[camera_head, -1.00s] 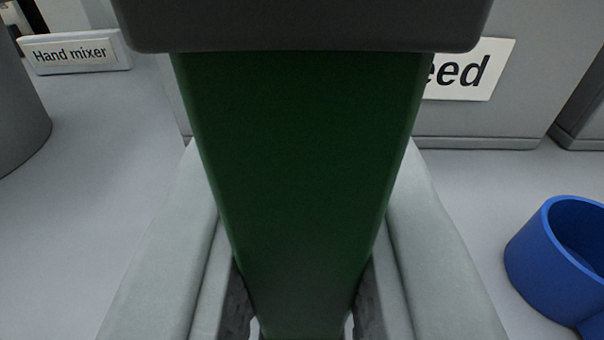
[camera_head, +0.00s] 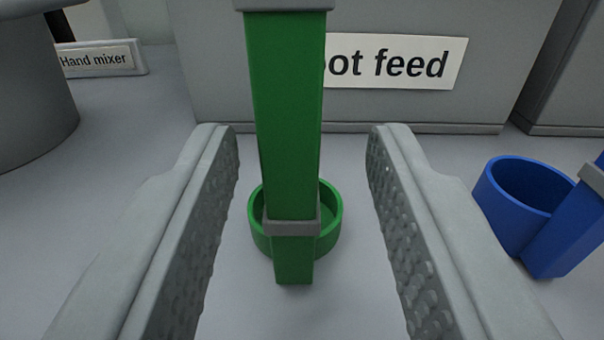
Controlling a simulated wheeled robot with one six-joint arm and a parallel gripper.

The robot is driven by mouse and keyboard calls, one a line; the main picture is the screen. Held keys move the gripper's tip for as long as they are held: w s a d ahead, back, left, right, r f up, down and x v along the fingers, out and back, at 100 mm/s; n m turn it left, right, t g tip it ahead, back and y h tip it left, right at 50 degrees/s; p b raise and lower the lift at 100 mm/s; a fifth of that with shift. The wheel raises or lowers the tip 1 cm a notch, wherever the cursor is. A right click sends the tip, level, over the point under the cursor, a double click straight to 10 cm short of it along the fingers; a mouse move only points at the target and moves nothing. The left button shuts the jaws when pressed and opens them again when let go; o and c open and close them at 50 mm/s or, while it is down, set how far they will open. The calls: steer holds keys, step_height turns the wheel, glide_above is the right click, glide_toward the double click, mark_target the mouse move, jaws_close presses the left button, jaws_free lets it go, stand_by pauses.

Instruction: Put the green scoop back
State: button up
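The green scoop (camera_head: 288,110) is upright in the middle of the view. Its flat handle runs up out of the top of the picture, with a grey band low down and another grey part at the top. Its round green cup (camera_head: 332,228) is low behind the handle and appears to rest on the grey surface. My gripper (camera_head: 302,150) is open, one finger on each side of the handle, with a clear gap on both sides. The handle's top end is out of view.
A blue scoop (camera_head: 510,205) stands close by on the right. Behind is a grey box with a label (camera_head: 395,62), partly hidden, reading "ot feed". A "Hand mixer" sign (camera_head: 100,60) and a grey round container (camera_head: 30,90) are at left. Bare surface lies between.

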steer(key=s, duration=1.2)
steer(key=shift+s, duration=0.35)
steer(key=shift+r, duration=0.1)
steer(key=s+r, duration=0.8)
steer(key=s, duration=0.3)
steer(key=s+r, duration=0.8)
steer(key=s, duration=0.4)
steer(key=s+r, duration=0.8)
steer(key=s, duration=0.3)
steer(key=shift+s+a+g, duration=0.2)
steer(key=shift+s+g, duration=0.1)
